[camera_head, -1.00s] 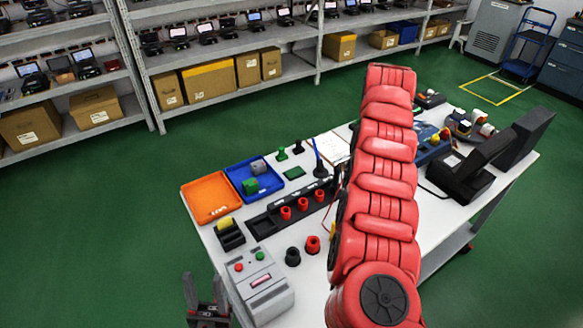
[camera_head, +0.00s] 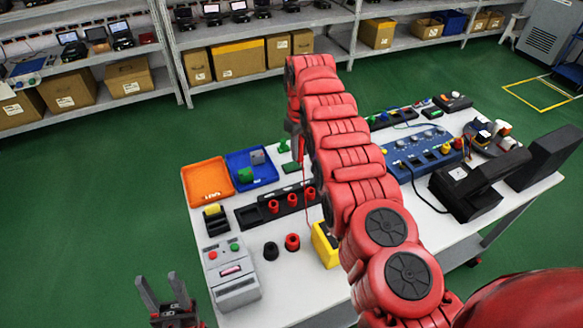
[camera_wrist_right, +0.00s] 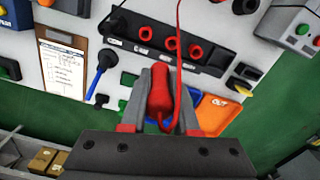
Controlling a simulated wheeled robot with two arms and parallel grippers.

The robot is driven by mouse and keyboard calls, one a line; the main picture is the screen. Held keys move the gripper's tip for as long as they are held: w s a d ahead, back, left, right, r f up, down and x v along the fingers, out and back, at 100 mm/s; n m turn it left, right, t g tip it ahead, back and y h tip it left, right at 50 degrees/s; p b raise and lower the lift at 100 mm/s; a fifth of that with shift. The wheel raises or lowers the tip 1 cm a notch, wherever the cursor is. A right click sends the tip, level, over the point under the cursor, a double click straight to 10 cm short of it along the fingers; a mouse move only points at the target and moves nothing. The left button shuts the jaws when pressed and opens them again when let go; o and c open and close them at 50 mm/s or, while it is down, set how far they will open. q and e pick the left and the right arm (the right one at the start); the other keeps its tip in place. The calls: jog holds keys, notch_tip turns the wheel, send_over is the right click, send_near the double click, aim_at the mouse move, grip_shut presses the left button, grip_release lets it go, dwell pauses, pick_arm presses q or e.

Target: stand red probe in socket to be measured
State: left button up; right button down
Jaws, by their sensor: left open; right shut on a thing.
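My right gripper (camera_wrist_right: 160,98) is shut on the red probe (camera_wrist_right: 160,85), which has a red cable running up from it in the wrist view. In the head view the red probe (camera_head: 301,148) hangs below the right gripper (camera_head: 295,128), above the back of the table. The black socket strip (camera_head: 255,217) holds red round sockets (camera_head: 292,200); the strip (camera_wrist_right: 222,62) also shows beyond the probe in the wrist view. The probe is apart from the sockets. The probe's tip is hard to make out. My left gripper (camera_head: 165,298) is open and empty at the front left, off the table.
An orange tray (camera_head: 190,196) and a blue tray (camera_head: 233,172) lie at the table's back left. A blue multi-slot unit (camera_head: 400,163) lies right of my arm.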

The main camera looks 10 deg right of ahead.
jog(key=shift+s+f+n+p, duration=0.1)
jog(key=shift+f+n+p, duration=0.15)
jog(key=shift+n+p, duration=0.1)
jog(key=shift+f+n, duration=0.25)
jog(key=shift+f, duration=0.2)
jog(key=shift+f+p, duration=0.15)
jog(key=shift+p, duration=0.2)
jog(key=shift+a+f+n, duration=0.1)
jog(key=shift+n, duration=0.3)
jog(key=shift+a+f, duration=0.1)
jog(key=shift+a, duration=0.1)
jog(key=shift+f+n+p, duration=0.15)
jog(key=shift+n+p, duration=0.15)
jog(key=shift+p, duration=0.1)
